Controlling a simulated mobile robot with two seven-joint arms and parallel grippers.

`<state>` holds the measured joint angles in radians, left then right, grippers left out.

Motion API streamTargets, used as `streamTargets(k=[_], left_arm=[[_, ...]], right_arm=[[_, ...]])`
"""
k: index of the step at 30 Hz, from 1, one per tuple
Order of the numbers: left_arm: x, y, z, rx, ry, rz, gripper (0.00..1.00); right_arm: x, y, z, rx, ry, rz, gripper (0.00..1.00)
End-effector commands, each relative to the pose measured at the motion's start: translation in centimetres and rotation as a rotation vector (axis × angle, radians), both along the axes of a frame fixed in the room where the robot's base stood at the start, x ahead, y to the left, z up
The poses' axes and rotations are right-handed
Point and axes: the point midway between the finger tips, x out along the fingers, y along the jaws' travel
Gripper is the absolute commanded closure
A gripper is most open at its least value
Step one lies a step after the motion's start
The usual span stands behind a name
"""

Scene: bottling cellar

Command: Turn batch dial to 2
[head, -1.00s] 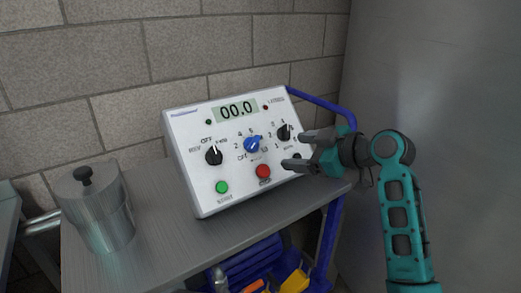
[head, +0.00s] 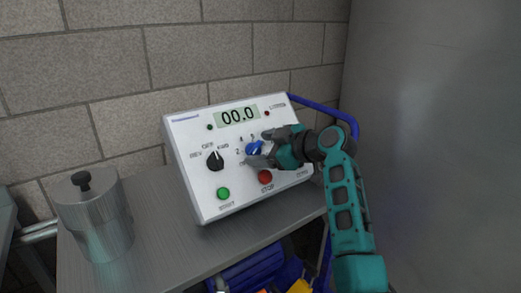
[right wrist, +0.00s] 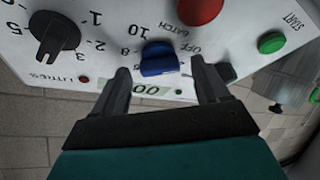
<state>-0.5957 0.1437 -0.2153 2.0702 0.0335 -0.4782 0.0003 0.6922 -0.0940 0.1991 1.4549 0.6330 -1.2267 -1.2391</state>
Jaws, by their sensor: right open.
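The batch dial (head: 254,149) is a blue knob in the middle of the white control panel (head: 200,196), ringed by printed numbers. My right gripper (head: 262,147) is at it, open, with one finger above and one below in the head view. In the right wrist view the blue dial (right wrist: 160,59) lies between the two spread fingertips (right wrist: 164,80), with a gap showing on each side. The dial's exact setting is hard to read because the gripper partly covers it. My left gripper is not in view.
A black knob (head: 215,161), green start button (head: 223,193) and red stop button (head: 265,177) surround the dial. Another black knob (right wrist: 52,36) shows in the right wrist view. A metal pot (head: 100,225) stands left on the bench, with bare top between.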

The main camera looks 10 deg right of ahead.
Motion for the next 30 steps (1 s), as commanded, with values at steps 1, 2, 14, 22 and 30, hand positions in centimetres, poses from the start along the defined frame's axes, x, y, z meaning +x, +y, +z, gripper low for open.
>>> streamTargets(k=[1, 2, 14, 22, 30], left_arm=[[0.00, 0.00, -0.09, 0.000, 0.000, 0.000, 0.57], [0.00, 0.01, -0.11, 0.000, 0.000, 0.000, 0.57], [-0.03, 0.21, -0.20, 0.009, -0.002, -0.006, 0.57], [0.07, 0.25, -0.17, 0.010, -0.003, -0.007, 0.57], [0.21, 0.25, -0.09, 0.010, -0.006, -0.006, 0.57]], right_arm=[[0.34, 0.28, -0.13, 0.001, 0.000, 0.000, 0.26], [0.48, 0.37, -0.18, 0.001, -0.001, -0.001, 0.26], [0.82, 0.65, -0.36, 0.001, 0.000, -0.001, 0.27], [0.81, 0.64, -0.38, 0.001, 0.000, -0.001, 0.52], [0.81, 0.63, -0.38, 0.001, 0.001, 0.000, 0.78]])
